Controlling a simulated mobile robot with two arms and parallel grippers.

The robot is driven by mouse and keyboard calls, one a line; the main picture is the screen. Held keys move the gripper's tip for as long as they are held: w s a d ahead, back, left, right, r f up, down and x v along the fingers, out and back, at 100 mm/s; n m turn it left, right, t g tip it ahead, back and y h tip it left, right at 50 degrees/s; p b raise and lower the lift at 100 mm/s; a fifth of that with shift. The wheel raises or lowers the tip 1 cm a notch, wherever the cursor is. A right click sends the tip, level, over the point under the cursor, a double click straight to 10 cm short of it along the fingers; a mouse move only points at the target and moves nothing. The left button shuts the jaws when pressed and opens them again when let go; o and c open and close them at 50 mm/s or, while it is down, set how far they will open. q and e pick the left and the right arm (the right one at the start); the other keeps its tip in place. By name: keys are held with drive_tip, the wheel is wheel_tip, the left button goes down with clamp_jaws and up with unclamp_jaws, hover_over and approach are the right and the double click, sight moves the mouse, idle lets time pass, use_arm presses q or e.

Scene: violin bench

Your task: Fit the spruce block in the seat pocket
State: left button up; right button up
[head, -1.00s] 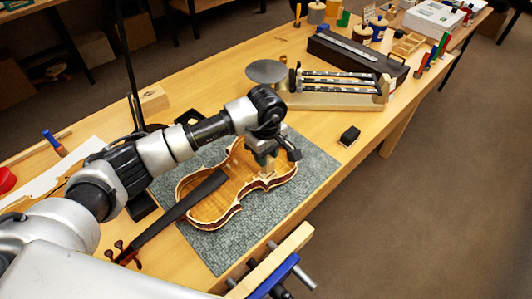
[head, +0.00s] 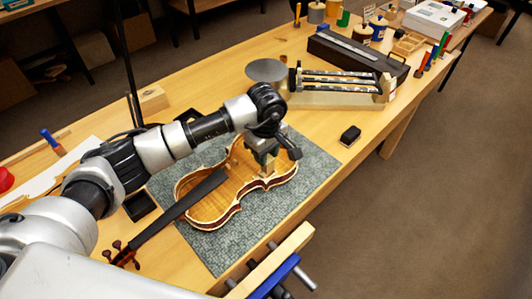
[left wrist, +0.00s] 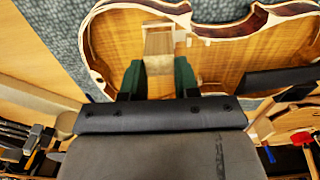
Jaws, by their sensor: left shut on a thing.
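The pale spruce block (left wrist: 158,66) is between the green fingers of my left gripper (left wrist: 158,80) in the left wrist view. My left gripper is shut on it. In the head view the gripper (head: 266,157) is over the right end of the open violin body (head: 225,207), and the block (head: 267,171) shows below the fingers. The block is over or inside the body near the rim; I cannot tell whether it touches the body. My right gripper is not in view.
The violin lies on a grey-green mat (head: 312,172), its dark fingerboard (head: 197,195) pointing lower left. A blue clamp (head: 275,278) is at the front bench edge. A small black block (head: 350,134) lies right of the mat.

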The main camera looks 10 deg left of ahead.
use_arm(q)
drive_tip(key=shift+b, duration=0.3)
idle(0.9)
drive_tip(key=shift+f, duration=0.2)
drive_tip(key=shift+f+b, duration=0.35)
drive_tip(key=shift+b, duration=0.15)
drive_tip(key=shift+f+b, duration=0.8)
drive_tip(key=shift+f, duration=0.05)
drive_tip(key=o, duration=1)
drive_tip(key=shift+c, duration=0.2)
drive_tip(key=shift+r, duration=0.1)
wheel_tip(320, 180, up, 11)
drive_tip(key=shift+f+b, duration=0.1)
drive_tip(key=shift+b, duration=0.6)
drive_tip(key=shift+f, duration=0.1)
